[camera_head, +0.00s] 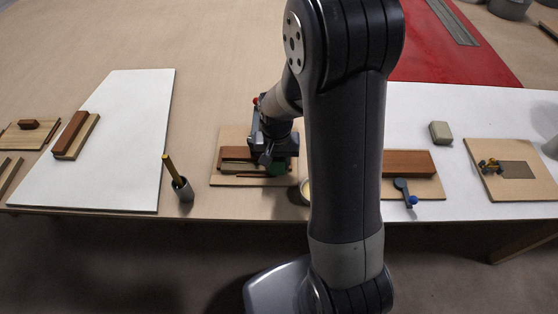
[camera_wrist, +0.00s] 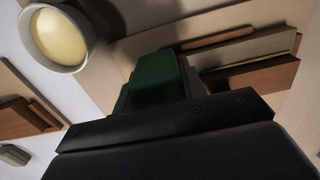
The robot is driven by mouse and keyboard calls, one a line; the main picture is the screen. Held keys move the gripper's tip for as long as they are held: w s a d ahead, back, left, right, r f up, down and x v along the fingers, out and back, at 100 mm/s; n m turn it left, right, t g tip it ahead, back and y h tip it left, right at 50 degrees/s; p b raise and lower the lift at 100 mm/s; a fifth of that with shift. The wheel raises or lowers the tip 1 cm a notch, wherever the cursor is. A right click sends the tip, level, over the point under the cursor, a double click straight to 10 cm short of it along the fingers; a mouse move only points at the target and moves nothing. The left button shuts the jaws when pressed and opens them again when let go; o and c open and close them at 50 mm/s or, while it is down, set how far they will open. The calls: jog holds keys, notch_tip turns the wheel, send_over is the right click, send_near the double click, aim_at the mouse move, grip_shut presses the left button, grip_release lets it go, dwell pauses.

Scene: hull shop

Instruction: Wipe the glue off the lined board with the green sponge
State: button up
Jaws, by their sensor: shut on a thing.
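The green sponge (camera_head: 278,170) is between the jaws of my gripper (camera_head: 276,161), which is shut on it. The sponge also shows in the wrist view (camera_wrist: 155,78), where it sticks out past the dark jaws. A pale wooden board (camera_head: 227,138) with brown and light strips along it lies under my gripper; it also shows in the wrist view (camera_wrist: 215,22). The sponge is over this board; I cannot tell whether it touches. I cannot make out glue on the board. The gripper hides part of the board.
A cup of pale yellow stuff (camera_wrist: 62,38) stands beside the board, partly behind my arm in the head view. A grey pot with a yellow-handled tool (camera_head: 183,188) stands to the left. A white panel (camera_head: 125,120) is farther left. A block (camera_head: 440,132) and another board (camera_head: 482,155) lie right.

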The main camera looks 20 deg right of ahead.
aim_at(256, 169)
jog(key=shift+w+a+r, duration=0.1)
jog(key=shift+w+a, duration=0.15)
jog(key=shift+a, duration=0.65)
jog(key=shift+w+a, duration=0.25)
jog(key=shift+a, duration=0.6)
jog(key=shift+w+a, duration=0.2)
jog(key=shift+a, duration=0.35)
jog(key=shift+w+a, duration=0.2)
jog(key=shift+a, duration=0.35)
notch_tip(256, 169, up, 7)
jog(key=p, duration=0.5)
